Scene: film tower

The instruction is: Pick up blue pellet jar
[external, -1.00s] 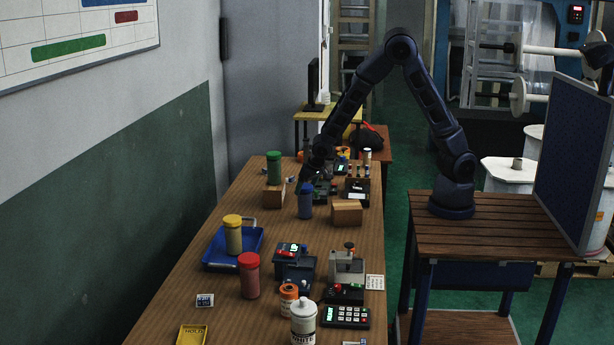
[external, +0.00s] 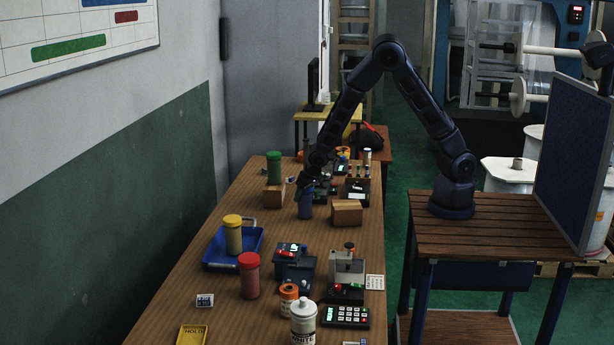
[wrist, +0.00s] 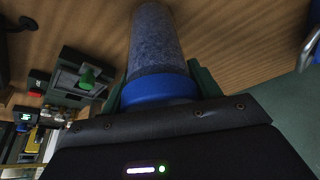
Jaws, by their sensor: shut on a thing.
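The blue pellet jar (external: 305,208) stands upright on the wooden table, toward its far half, with its upper part hidden by my gripper. My gripper (external: 306,189) is at the jar's top, shut on it. In the wrist view the jar (wrist: 155,45) shows a speckled grey-blue body and a blue lid (wrist: 158,90). The green fingers of my gripper (wrist: 160,92) lie on either side of the lid. I cannot tell any gap between the jar's base and the table.
A green-lidded jar (external: 274,166) on a wooden block stands left of the blue jar. A wooden block (external: 346,212) sits to its right. Nearer are a yellow jar (external: 233,236) in a blue tray (external: 218,264), a red jar (external: 249,278) and small devices (external: 294,262).

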